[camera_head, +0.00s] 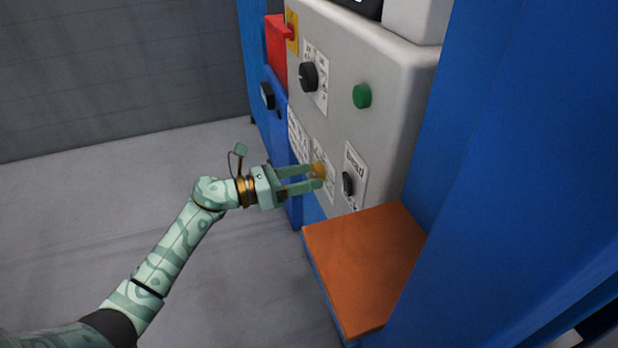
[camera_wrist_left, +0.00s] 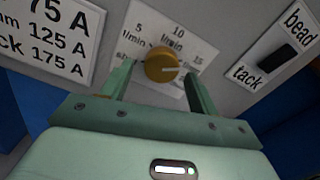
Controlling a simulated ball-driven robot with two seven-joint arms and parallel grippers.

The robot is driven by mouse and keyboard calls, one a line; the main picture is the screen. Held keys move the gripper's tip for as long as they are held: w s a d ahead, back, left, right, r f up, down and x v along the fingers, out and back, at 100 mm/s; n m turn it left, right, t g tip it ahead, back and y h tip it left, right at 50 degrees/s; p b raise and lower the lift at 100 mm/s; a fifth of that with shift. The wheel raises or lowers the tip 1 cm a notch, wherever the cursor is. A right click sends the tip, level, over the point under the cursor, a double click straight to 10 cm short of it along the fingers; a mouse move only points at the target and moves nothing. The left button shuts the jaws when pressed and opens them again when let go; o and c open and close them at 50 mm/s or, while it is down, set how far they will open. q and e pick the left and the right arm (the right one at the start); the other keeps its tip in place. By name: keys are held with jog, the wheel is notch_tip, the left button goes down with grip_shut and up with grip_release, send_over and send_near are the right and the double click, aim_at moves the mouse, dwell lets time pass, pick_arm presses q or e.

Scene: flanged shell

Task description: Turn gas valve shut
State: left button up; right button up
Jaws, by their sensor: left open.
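The gas valve is a round yellow knob (camera_head: 318,170) low on the grey panel. In the left wrist view the knob (camera_wrist_left: 162,65) sits on a white dial label (camera_wrist_left: 175,40) marked 5, 10, 15 and l/min, and a pale line on its face points right. My left gripper (camera_head: 318,176) is open, with its two fingers reaching to either side of the knob. In the left wrist view the fingers (camera_wrist_left: 157,82) stand left and right of the knob, with gaps visible. My right gripper is not in view.
On the grey panel (camera_head: 392,120) are a black dial (camera_head: 309,76), a green button (camera_head: 362,95) and a black bead/tack switch (camera_head: 348,184). A red box with a yellow-backed switch (camera_head: 291,32) is above. An orange shelf (camera_head: 365,260) juts out below. The floor at left is clear.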

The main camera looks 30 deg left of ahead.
pick_arm(q)
jog(key=shift+w+d, duration=0.4)
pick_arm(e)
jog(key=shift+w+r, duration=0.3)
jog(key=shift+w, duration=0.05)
pick_arm(q)
jog(key=shift+c, duration=0.2)
jog(key=c, duration=0.9)
jog(key=shift+r, duration=0.1)
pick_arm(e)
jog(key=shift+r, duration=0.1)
